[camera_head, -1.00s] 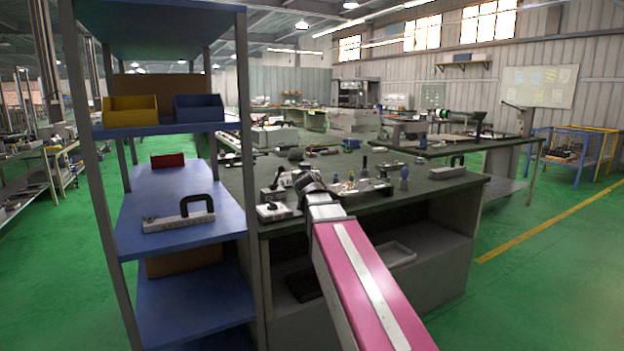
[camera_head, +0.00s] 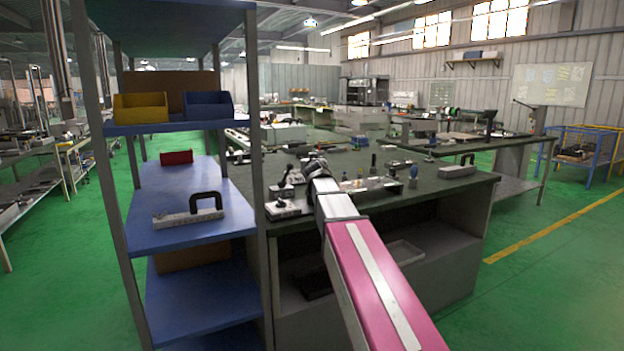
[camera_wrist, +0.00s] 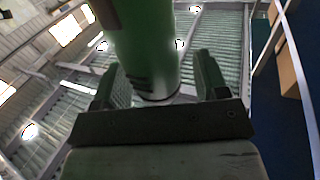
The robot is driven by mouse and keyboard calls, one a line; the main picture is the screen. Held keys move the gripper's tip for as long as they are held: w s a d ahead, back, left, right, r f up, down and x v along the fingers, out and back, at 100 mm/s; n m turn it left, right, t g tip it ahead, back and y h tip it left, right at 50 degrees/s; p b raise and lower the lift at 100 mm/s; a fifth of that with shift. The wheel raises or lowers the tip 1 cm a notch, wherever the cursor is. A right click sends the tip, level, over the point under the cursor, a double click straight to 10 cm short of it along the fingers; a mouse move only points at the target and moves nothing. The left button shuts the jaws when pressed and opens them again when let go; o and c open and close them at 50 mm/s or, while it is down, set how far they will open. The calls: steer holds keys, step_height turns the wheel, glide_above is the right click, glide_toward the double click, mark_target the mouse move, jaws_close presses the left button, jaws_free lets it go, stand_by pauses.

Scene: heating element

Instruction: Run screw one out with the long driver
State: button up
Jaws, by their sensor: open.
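In the wrist view, my gripper (camera_wrist: 157,78) has its two dark green fingers spread apart. A thick green cylinder (camera_wrist: 145,40) with a pale band at its lower end stands between them; I cannot tell whether it touches a finger or whether it is the long driver. In the head view, my gripper (camera_head: 315,167) is small and dark at the end of my pink arm, over the near part of the dark bench (camera_head: 335,240). Several small upright tools and fittings (camera_head: 362,184) stand just right of it. Screw one cannot be made out.
A blue shelf rack (camera_head: 190,235) stands close left of the bench, holding a grey block with a black handle (camera_head: 190,215), a yellow bin (camera_head: 140,107) and a blue bin (camera_head: 208,104). A low grey fixture (camera_head: 283,208) sits at the bench's near left corner. Green floor right is open.

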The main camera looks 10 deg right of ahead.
steer(key=shift+w, duration=0.55)
jaws_close()
steer(key=shift+r, duration=0.1)
